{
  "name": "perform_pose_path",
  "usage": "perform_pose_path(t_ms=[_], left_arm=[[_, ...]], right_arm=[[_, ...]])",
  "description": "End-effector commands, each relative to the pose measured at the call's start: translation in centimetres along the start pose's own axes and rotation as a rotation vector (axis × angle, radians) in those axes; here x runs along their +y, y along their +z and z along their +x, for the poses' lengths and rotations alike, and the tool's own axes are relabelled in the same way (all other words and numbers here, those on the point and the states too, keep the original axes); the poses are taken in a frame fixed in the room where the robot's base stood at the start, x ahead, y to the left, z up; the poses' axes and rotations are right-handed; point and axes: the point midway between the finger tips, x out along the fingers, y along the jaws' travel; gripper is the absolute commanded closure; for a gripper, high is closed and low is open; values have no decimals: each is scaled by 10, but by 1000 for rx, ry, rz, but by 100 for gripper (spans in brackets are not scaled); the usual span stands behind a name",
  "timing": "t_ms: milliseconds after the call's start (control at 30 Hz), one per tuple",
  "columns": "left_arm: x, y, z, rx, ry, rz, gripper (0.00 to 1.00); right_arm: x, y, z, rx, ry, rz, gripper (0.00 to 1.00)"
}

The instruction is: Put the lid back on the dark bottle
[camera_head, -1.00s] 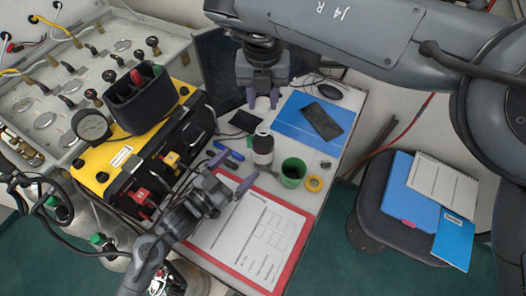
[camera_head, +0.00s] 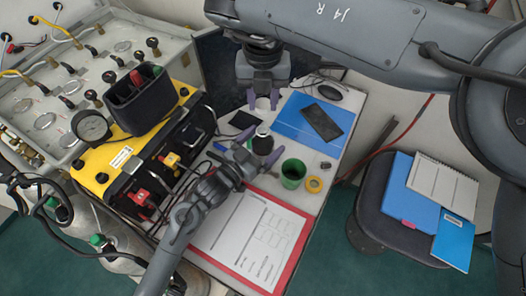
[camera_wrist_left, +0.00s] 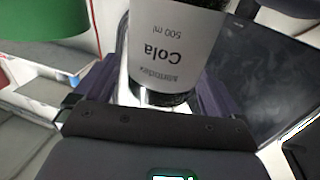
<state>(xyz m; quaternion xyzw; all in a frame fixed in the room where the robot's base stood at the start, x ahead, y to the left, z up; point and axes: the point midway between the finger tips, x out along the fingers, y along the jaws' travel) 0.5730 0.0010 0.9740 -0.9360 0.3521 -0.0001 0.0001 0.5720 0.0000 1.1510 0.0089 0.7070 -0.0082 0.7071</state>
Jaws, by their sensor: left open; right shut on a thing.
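The dark bottle (camera_head: 262,144) stands upright on the table. In the left wrist view its white "Cola 500 ml" label (camera_wrist_left: 172,45) fills the space between my left fingers. My left gripper (camera_head: 258,157) is open around the bottle, one finger on either side; its fingers also show in the wrist view. My right gripper (camera_head: 262,99) points down behind and above the bottle. It is shut on a small pale piece (camera_head: 262,104), which looks like the lid, apart from the bottle. The bottle's top is small and hard to make out.
A green cup (camera_head: 293,174) and a yellow tape roll (camera_head: 314,184) stand right of the bottle. A red-edged clipboard (camera_head: 296,247) lies in front. A blue folder (camera_head: 290,123) with a dark phone-like slab (camera_head: 323,118) lies behind. The yellow-black panel case (camera_head: 140,165) stands left.

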Motion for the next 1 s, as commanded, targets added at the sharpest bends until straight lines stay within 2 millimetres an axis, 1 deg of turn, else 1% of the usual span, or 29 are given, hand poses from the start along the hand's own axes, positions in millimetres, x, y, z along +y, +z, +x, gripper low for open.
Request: perform_pose_path(t_ms=[33,200,567,1000], left_arm=[[0,-1,5,1,0,-1,3],[0,0,14,0,0,0,3],[0,0,16,0,0,0,3],[0,0,16,0,0,0,70]], right_arm=[[0,0,0,0,0,0,91],[0,0,0,0,0,0,91],[0,0,0,0,0,0,91],[0,0,0,0,0,0,91]])
